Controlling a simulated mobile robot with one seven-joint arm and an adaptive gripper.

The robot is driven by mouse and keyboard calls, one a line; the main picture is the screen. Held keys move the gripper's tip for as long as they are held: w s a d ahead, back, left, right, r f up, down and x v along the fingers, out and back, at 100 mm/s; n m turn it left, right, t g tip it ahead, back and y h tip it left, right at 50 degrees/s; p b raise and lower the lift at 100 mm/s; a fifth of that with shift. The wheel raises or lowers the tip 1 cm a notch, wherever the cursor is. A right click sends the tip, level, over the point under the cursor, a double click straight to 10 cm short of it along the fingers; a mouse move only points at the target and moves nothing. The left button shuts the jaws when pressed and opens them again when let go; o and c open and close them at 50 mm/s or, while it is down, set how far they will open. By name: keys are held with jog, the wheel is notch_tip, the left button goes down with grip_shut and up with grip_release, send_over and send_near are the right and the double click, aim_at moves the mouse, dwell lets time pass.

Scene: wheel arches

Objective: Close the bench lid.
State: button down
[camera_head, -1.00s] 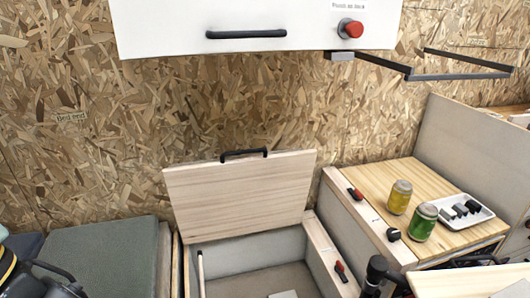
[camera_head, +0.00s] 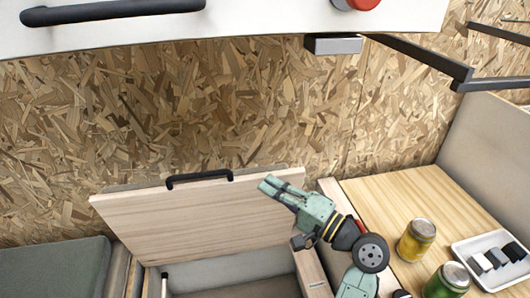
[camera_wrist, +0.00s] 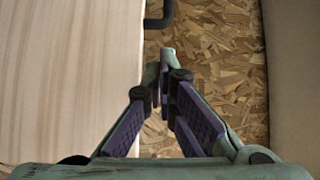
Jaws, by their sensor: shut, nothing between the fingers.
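The bench lid (camera_head: 200,222) is a pale wooden panel standing raised and tilted against the chipboard wall. A black handle (camera_head: 199,178) sits on its top edge. The open bench box (camera_head: 235,270) shows below it. My gripper (camera_head: 268,186) is shut and empty, at the lid's upper right corner, right of the handle. In the wrist view, my gripper (camera_wrist: 164,58) points past the lid's edge; the lid (camera_wrist: 65,80) fills the left and part of the handle (camera_wrist: 160,20) shows at the top. I cannot tell whether the fingers touch the lid.
A white cabinet front (camera_head: 270,22) with a black bar handle overhangs above. A wooden counter (camera_head: 395,200) at right holds a yellow can (camera_head: 416,241), a green can (camera_head: 447,281) and a white tray (camera_head: 460,247). A grey cushion (camera_head: 55,270) lies at left.

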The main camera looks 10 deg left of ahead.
aim_at(243, 175)
jog(key=p+x, duration=0.3)
jog(key=x, duration=0.4)
jog(key=shift+w+a+r, duration=0.1)
jog(key=shift+w+a, duration=0.1)
jog(key=shift+a, duration=0.05)
jog(key=shift+w+a, duration=0.3)
jog(key=shift+a, duration=0.25)
